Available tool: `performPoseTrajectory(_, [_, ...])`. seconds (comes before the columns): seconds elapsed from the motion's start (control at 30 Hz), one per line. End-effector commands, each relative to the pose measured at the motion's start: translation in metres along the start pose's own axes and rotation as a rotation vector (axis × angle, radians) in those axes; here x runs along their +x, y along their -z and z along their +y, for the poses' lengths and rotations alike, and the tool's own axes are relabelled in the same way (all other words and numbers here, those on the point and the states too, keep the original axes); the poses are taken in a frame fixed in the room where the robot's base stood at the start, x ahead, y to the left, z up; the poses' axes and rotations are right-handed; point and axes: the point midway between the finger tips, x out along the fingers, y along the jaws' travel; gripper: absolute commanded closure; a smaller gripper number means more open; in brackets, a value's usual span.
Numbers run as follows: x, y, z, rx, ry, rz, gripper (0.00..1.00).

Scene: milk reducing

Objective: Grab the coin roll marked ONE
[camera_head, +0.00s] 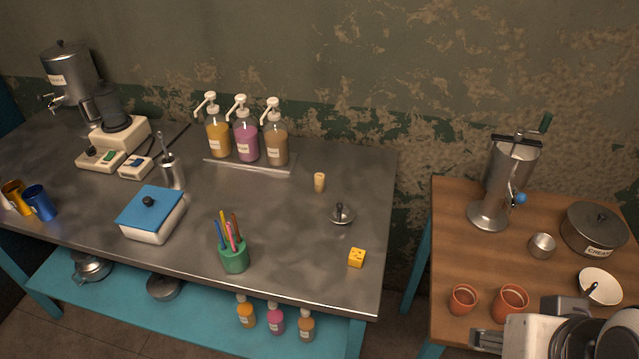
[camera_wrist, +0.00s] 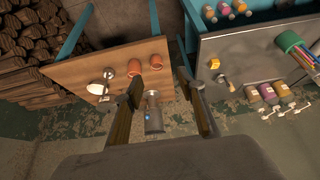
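A small tan cylinder (camera_head: 319,182) stands upright on the metal table, right of the pump bottles. It may be the coin roll, but no marking ONE is readable on it. It also shows small in the wrist view (camera_wrist: 231,85). My gripper (camera_wrist: 160,78) is open and empty in the wrist view, its two fingers spread apart above the wooden table. In the head view only part of my gripper (camera_head: 488,340) shows at the bottom right, far from the tan cylinder.
A small metal lid (camera_head: 342,213) and a yellow cube (camera_head: 356,258) lie near the cylinder. Pump bottles (camera_head: 247,140) stand behind left; a green pen cup (camera_head: 233,256) stands in front. The wooden table (camera_head: 450,235) holds a tall metal dispenser (camera_head: 500,185), clay cups (camera_head: 510,300) and a pot (camera_head: 592,230).

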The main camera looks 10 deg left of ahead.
Motion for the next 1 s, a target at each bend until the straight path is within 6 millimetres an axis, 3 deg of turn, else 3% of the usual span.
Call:
performPoseTrajectory(0.17, [0.002, 0.009, -0.005, -0.007, 0.013, 0.01, 0.61])
performPoseTrajectory(0.33, [0.008, 0.032, -0.017, -0.021, 0.047, 0.037, 0.61])
performPoseTrajectory(1.0, [0.055, 0.176, -0.108, -0.06, 0.227, 0.232, 0.61])
